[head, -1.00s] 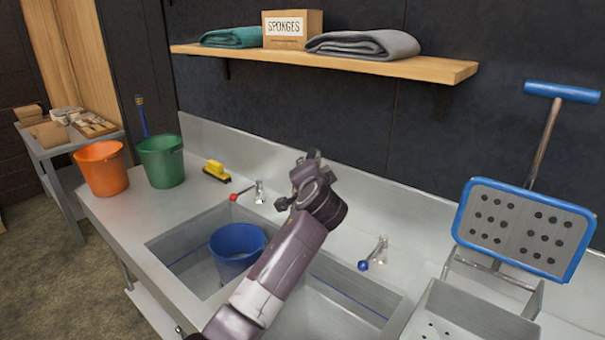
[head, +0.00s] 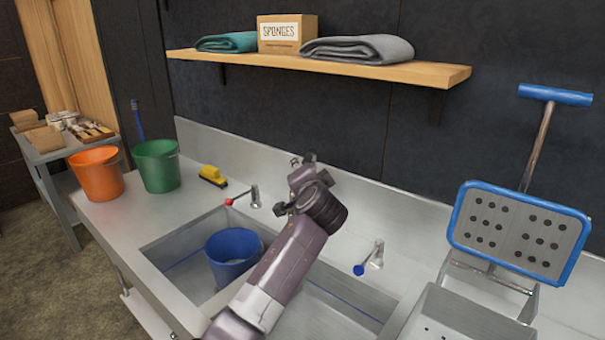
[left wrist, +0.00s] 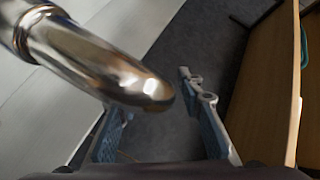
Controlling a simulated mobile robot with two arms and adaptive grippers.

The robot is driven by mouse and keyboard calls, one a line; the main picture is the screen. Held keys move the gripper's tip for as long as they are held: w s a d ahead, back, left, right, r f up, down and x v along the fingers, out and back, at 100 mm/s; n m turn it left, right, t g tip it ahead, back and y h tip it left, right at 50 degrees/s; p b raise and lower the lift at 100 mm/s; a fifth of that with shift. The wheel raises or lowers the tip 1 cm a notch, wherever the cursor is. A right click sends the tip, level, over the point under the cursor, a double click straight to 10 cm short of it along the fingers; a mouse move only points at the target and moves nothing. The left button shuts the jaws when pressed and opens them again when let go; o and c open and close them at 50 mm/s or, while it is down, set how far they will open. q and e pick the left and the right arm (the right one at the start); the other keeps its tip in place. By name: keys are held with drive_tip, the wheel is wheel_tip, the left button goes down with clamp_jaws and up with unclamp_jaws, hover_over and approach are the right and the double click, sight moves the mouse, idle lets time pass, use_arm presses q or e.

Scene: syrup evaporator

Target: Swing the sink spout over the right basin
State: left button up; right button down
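The chrome sink spout (left wrist: 105,68) fills the upper left of the left wrist view, its rounded end close in front of my left gripper (left wrist: 160,125). The two fingers are spread apart, and the spout's end lies across the gap, nearer the left finger; I cannot tell whether they touch. In the head view my left gripper (head: 308,172) is over the back of the sink between the two taps, and hides the spout. The right basin (head: 345,308) is partly behind my arm. The left basin (head: 165,252) holds a blue bucket (head: 232,250). My right gripper is out of view.
A red-knobbed tap (head: 243,198) and a blue-knobbed tap (head: 370,262) flank the gripper. Orange (head: 96,175) and green (head: 158,168) buckets and a yellow brush (head: 212,175) stand on the left counter. A wooden shelf (head: 400,72) hangs above. A blue-edged perforated plate (head: 517,235) stands right.

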use_arm(q)
drive_tip(key=v, duration=0.7)
drive_tip(key=shift+s, duration=0.25)
